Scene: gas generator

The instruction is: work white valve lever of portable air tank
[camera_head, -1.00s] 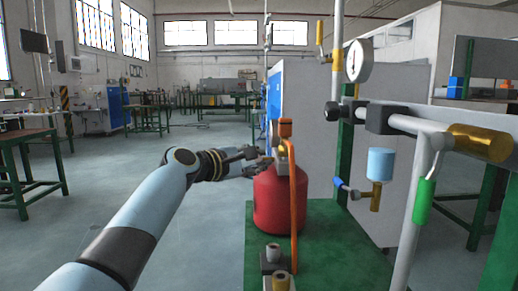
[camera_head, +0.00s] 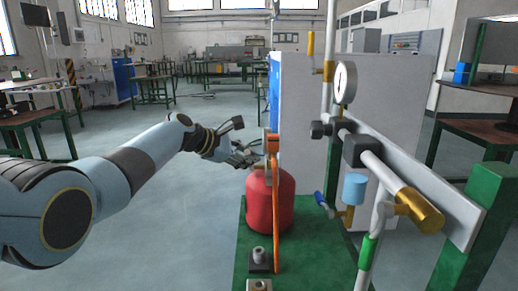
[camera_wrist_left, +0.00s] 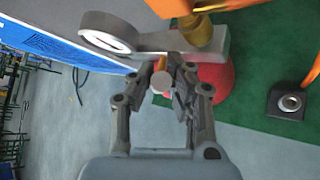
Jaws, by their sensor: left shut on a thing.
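The portable air tank (camera_head: 270,205) is a red cylinder on a green platform, with brass and grey fittings on top. My left gripper (camera_head: 254,160) reaches in from the left to the fittings at the tank's top. In the left wrist view, the fingers (camera_wrist_left: 170,85) are shut on the small white valve lever (camera_wrist_left: 162,82), whose pale round end shows between them. The fingers hide much of the lever. A pale grey fitting (camera_wrist_left: 150,42) with a round gauge-like end lies just beyond the fingertips. The red tank (camera_wrist_left: 218,80) shows behind the fingers. My right gripper is not in view.
An orange pipe (camera_head: 276,215) rises close in front of the tank. The green platform (camera_head: 310,255) also carries small fittings. A pressure gauge (camera_head: 345,82), a grey rail and a blue cup-shaped part (camera_head: 355,188) stand to the right. Floor left of the platform is clear.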

